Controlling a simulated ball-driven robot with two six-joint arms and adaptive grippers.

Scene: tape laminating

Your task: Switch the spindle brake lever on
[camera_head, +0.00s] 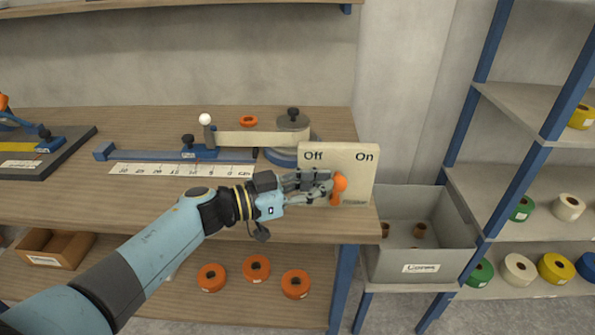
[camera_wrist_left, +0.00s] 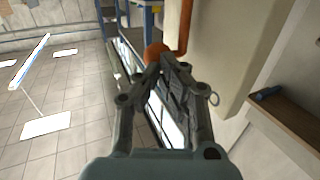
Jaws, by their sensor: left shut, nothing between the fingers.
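The spindle brake panel (camera_head: 358,160) is a cream box at the right front of the bench, marked "Off" on the left and "On" on the right. Its orange lever (camera_head: 340,183) has a round knob and sits near the middle of the panel face. My left gripper (camera_head: 330,185) is shut and empty, with its fingertips at the left side of the knob. In the left wrist view the orange knob (camera_wrist_left: 155,52) shows just beyond the closed fingertips (camera_wrist_left: 160,66); I cannot tell whether they touch. My right gripper is not in view.
The laminating fixture with a spindle (camera_head: 292,122) and a ruler (camera_head: 180,170) lies behind my left arm on the wooden bench (camera_head: 60,200). A grey bin marked "Cores" (camera_head: 420,267) stands to the right. Orange tape rolls (camera_head: 256,268) lie on the lower shelf.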

